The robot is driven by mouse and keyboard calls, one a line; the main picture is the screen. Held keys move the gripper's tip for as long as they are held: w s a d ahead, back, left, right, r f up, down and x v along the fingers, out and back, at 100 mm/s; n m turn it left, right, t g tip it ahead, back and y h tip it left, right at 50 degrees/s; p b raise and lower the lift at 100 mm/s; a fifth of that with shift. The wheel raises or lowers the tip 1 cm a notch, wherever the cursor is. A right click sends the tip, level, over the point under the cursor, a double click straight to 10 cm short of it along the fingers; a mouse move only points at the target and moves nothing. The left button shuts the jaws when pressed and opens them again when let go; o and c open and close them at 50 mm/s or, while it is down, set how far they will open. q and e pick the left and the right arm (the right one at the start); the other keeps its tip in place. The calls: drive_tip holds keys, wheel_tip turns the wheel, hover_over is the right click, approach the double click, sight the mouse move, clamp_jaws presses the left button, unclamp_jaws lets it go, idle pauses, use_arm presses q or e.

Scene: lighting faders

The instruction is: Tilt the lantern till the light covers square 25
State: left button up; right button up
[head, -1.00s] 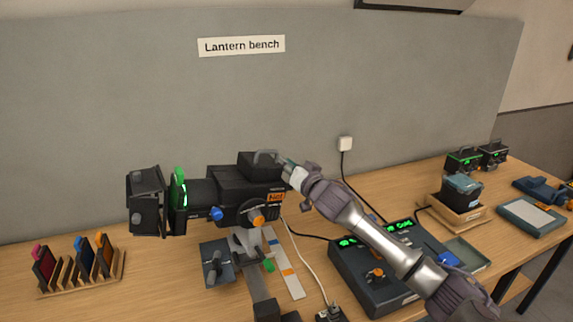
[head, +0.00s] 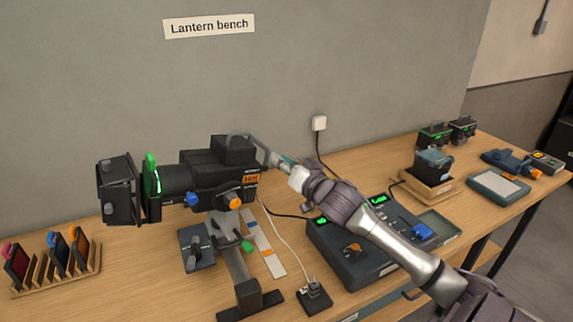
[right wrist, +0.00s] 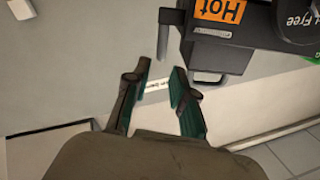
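The black lantern (head: 210,178) stands on a dark stand (head: 237,270) on the bench, its barrel facing left. Its orange "Hot" label (head: 251,178) is at the rear and also shows at the top right of the right wrist view (right wrist: 220,11). An orange knob (head: 233,203) and a blue knob (head: 192,199) are on its side. My right gripper (head: 262,149) is just behind the lantern's rear top edge. In the right wrist view its fingers (right wrist: 162,68) are apart with a gap between them; I cannot tell if they touch the lantern. My left gripper and square 25 are out of view.
A dark control desk (head: 340,262) with green displays is under my right arm. A rack of coloured filters (head: 57,272) stands at the left. A white cable runs from the lantern to a socket box (head: 314,295). A wooden tray (head: 428,188) is at the right.

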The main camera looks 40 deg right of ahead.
drive_tip(key=shift+s+a, duration=0.1)
drive_tip(key=shift+s, duration=0.8)
drive_tip(key=shift+f, duration=0.15)
